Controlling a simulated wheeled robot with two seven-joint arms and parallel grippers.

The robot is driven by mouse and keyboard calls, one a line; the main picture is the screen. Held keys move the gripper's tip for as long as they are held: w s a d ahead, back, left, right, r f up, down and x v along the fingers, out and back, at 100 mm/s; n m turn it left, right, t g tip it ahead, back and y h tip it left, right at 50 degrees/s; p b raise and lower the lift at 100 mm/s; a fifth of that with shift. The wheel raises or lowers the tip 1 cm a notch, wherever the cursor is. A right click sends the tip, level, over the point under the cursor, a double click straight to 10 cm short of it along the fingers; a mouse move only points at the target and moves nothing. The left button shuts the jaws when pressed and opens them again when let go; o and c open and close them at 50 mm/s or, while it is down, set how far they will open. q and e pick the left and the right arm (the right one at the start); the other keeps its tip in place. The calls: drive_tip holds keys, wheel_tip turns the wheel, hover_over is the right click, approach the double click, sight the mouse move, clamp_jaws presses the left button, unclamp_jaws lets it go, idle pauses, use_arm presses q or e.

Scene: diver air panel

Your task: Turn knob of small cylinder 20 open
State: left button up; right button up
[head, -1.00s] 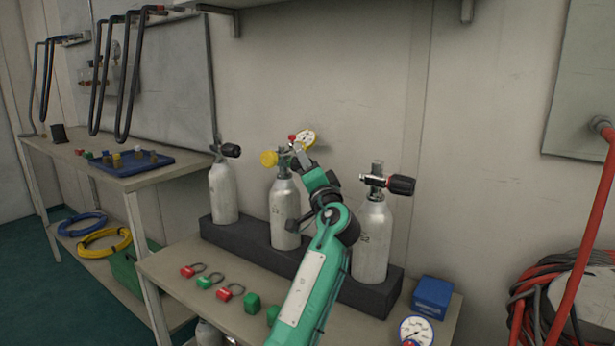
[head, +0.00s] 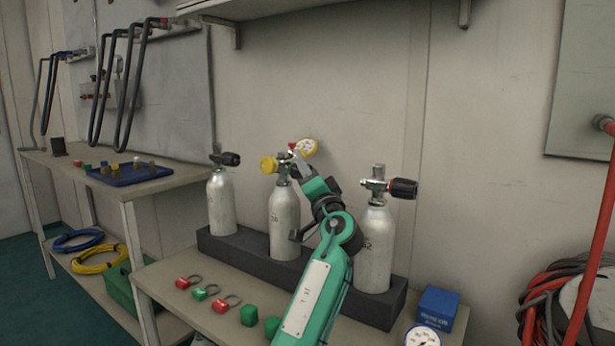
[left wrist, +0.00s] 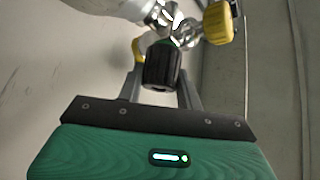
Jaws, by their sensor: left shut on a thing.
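Three small silver cylinders stand in a dark block: left (head: 221,205), middle (head: 284,222) and right (head: 375,250). Their number markings are too small to read. The middle one has a yellow knob (head: 268,164) on the left of its valve and a white-faced gauge with a yellow rim (head: 307,146) behind. My left gripper (head: 298,165) is at the right side of that valve. In the left wrist view, its two fingers (left wrist: 162,86) are shut on a black knob (left wrist: 162,66), one on each side. The yellow knob also shows there (left wrist: 218,22). My right gripper is not in view.
The right cylinder's black knob (head: 403,188) is close to my arm. A shelf (head: 300,8) hangs above.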

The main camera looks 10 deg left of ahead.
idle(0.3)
use_arm(q)
drive_tip(key=o, duration=1)
drive_tip(key=p+v, duration=0.2)
drive_tip(key=v, duration=1.1)
drive_tip(key=shift+s+d+f, duration=0.2)
drive_tip(key=shift+s+f, duration=0.05)
